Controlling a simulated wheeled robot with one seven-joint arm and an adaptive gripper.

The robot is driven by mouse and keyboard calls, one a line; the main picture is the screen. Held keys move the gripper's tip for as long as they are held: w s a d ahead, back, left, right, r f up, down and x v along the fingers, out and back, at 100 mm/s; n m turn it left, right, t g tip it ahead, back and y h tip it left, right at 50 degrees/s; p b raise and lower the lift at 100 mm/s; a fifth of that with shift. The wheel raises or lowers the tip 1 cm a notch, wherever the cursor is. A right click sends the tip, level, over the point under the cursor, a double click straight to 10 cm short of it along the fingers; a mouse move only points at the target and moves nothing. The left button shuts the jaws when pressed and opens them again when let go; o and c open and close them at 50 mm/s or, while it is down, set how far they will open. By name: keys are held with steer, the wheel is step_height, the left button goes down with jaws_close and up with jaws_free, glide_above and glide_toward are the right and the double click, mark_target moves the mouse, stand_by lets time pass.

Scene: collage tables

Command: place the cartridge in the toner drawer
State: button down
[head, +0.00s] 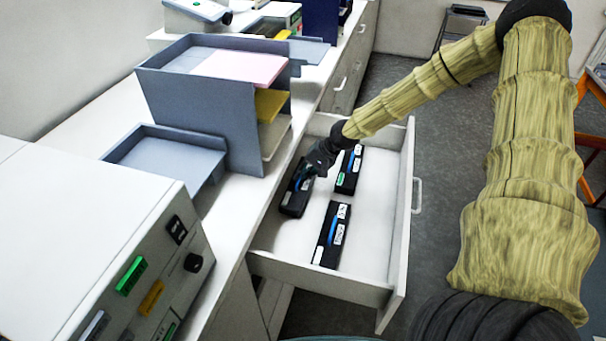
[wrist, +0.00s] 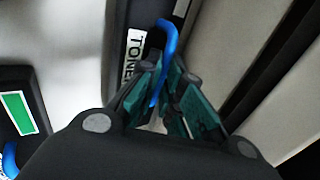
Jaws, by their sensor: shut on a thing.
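The open white toner drawer (head: 375,243) pulls out from the counter. My gripper (head: 312,172) is inside its outline, near the counter side. In the wrist view my gripper (wrist: 165,103) is shut on the blue handle of a black cartridge (wrist: 128,20), which has a white label reading "TONE…". In the head view this held cartridge (head: 294,198) is at the drawer's left side, partly covered by the gripper. I cannot tell whether it touches the drawer floor. Two other black cartridges with blue handles lie in the drawer, one at the back (head: 350,170) and one at the front (head: 331,236).
A grey tray stack (head: 205,115) with pink and yellow paper stands on the counter beside the drawer. A lower grey tray (head: 170,160) and a white machine with coloured buttons (head: 130,262) are nearer. The drawer's right part is clear.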

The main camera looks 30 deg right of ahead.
steer(key=shift+s+d+f, duration=0.1)
steer(key=shift+s+f, duration=0.05)
steer(key=shift+f, duration=0.4)
steer(key=shift+f, duration=0.15)
steer(key=c, duration=1.6)
jaws_free()
steer(key=shift+r, duration=0.2)
steer(key=shift+v, duration=0.9)
steer(key=b+v, duration=0.1)
steer(key=v, duration=0.9)
